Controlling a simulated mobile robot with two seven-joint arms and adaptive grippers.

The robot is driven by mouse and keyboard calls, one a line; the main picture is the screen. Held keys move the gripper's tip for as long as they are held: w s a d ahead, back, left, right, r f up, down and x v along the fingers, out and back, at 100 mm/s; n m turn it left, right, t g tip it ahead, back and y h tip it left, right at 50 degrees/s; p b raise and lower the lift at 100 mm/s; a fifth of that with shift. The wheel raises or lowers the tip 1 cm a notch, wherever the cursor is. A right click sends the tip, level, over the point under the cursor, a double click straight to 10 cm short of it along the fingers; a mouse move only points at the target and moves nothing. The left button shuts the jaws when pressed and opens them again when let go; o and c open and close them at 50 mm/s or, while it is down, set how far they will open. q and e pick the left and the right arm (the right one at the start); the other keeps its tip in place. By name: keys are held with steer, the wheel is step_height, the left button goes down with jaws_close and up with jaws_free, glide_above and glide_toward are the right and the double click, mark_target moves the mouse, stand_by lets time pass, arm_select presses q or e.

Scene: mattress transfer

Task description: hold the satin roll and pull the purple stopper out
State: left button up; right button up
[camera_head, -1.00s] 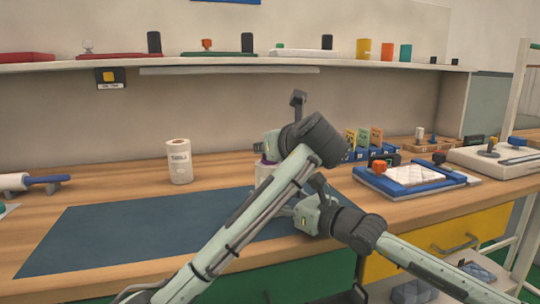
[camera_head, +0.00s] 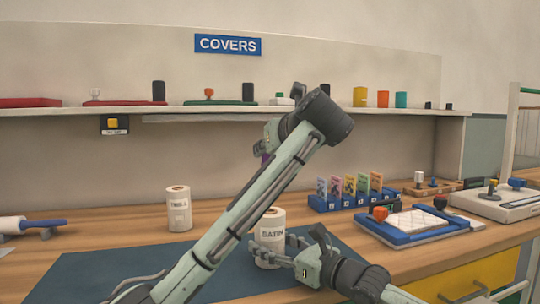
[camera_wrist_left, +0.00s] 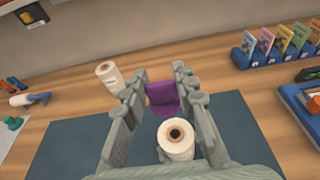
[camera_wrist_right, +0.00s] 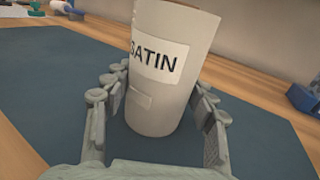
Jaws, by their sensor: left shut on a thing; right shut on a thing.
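The satin roll (camera_head: 270,235) is a white cylinder with a SATIN label, upright on the blue mat (camera_head: 110,275). My right gripper (camera_wrist_right: 158,95) is shut on it, one finger on each side, low on the roll. In the head view my right gripper (camera_head: 290,252) reaches it from the right. The purple stopper (camera_wrist_left: 163,97) is between the fingers of my left gripper (camera_wrist_left: 163,88), which is shut on it. It hangs above the roll, apart from it. The roll's open dark hole (camera_wrist_left: 176,134) shows in the left wrist view. In the head view my left arm hides most of the stopper.
Another white labelled roll (camera_head: 178,208) stands behind the mat to the left. A blue rack of coloured cards (camera_head: 348,197) and a blue-framed tray (camera_head: 385,234) stand on the right. A shelf (camera_head: 60,110) runs along the wall. The mat's left part is clear.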

steer(key=o, duration=1.5)
